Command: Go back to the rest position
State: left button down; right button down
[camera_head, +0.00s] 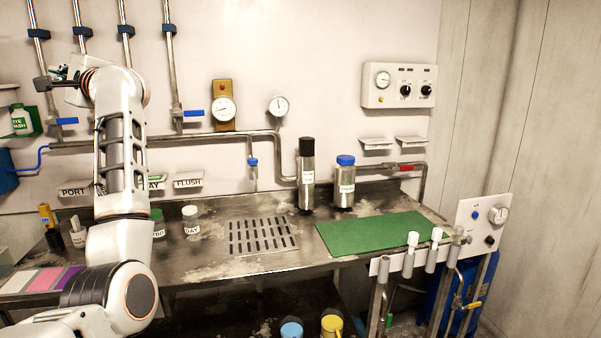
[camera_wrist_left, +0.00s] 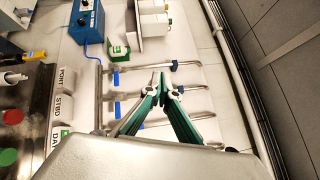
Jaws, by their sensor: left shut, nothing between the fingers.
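My left arm rises at the left of the head view, folded up in front of the wall. Its gripper (camera_head: 62,73) is high at the upper left, near the wall pipes and well above the bench. In the left wrist view, the green-edged fingers of the left gripper (camera_wrist_left: 163,90) come together at the tips, with nothing between them. The wrist view looks across the wall pipes and the bench at a tilt. My right gripper is in neither view.
Vertical pipes (camera_head: 172,70) stand behind my left arm. A valve panel (camera_head: 484,225) is at the right.

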pick_arm(q)
jog(key=s+d+f+n+t+h, duration=0.1)
jog(key=d+f+n+t+h, duration=0.5)
jog(key=f, duration=0.8)
jog(key=s+d+f+n+t+h, duration=0.2)
jog(key=d+f+n+t+h, duration=0.15)
jog(key=d+f+n, duration=0.7)
jog(key=s+d+f+n+t+h, duration=0.1)
jog(key=d+f+n+t+h, duration=0.6)
jog(key=f, duration=1.2)
jog(key=s+d+f+m+g+h, duration=0.1)
jog(key=s+d+f+m+g, duration=0.15)
jog(key=s+f+m, duration=0.35)
jog(key=s+d+f+m+g+h, duration=0.15)
jog(key=s+f+g, duration=0.25)
jog(key=f, duration=0.5)
jog(key=s+d+f+m+g+h, duration=0.1)
jog(key=s+d+f+m+g, duration=0.3)
jog(key=f, duration=0.3)
jog(key=s+f+m+g, duration=0.2)
jog(key=s+f, duration=0.4)
jog(key=s, duration=0.3)
jog(key=s+d+f+m+g, duration=0.1)
jog(key=s+f+m, duration=0.4)
jog(key=s, duration=0.5)
notch_tip(320, 180, down, 2)
jog(key=shift+s+d+f+m+g, duration=0.2)
jog(key=shift+d+f+m+g, duration=0.1)
jog(key=shift+g, duration=0.4)
